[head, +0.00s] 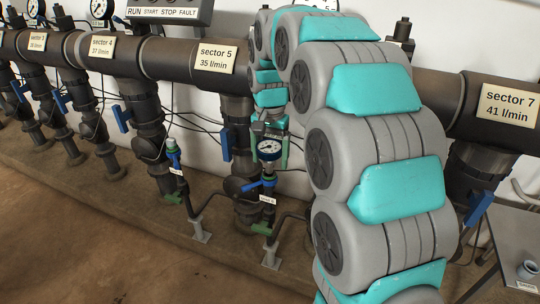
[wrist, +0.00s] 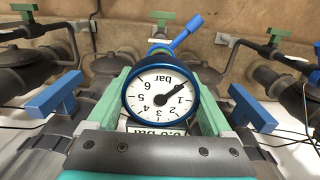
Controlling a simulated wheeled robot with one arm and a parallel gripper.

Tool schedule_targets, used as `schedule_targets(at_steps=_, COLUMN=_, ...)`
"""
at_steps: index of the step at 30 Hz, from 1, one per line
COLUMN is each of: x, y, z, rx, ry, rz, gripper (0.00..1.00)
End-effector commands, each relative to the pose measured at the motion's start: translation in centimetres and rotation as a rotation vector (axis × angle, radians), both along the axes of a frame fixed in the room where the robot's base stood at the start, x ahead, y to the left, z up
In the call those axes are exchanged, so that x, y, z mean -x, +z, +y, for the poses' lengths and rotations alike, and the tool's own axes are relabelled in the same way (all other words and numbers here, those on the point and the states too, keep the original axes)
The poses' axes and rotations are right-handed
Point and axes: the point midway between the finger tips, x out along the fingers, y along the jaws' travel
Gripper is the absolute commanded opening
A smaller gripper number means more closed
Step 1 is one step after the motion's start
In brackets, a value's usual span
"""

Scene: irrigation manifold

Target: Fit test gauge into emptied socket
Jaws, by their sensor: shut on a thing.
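The test gauge (wrist: 162,94), round with a white dial marked in bar and a blue rim, sits between the green fingers of my gripper (wrist: 160,85). The gripper is shut on it. In the wrist view the dial reads upside down. In the head view the gauge (head: 269,149) looks upright, directly above a small blue-handled valve (head: 262,183) on the branch pipe at sector 5. The blue handle also shows beyond the gauge in the wrist view (wrist: 182,35). The gauge hides the socket, so I cannot tell whether its stem is in or above it.
A similar labelled valve (head: 173,152) stands to the left. Large blue-handled valves (head: 122,118) hang below the dark main pipe (head: 165,58). Thin black cables run behind. A grey table (head: 517,235) with a small cup-like fitting (head: 527,268) is at lower right. The floor at left is clear.

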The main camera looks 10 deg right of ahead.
Motion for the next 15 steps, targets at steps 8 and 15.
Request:
schedule_targets(at_steps=8, x=-0.01, y=0.04, z=0.0, rx=-0.001, ry=0.0, rz=-0.001, gripper=0.29)
schedule_targets(at_steps=15, x=-0.01, y=-0.3, z=-0.01, rx=-0.001, ry=0.0, rz=-0.001, gripper=0.29)
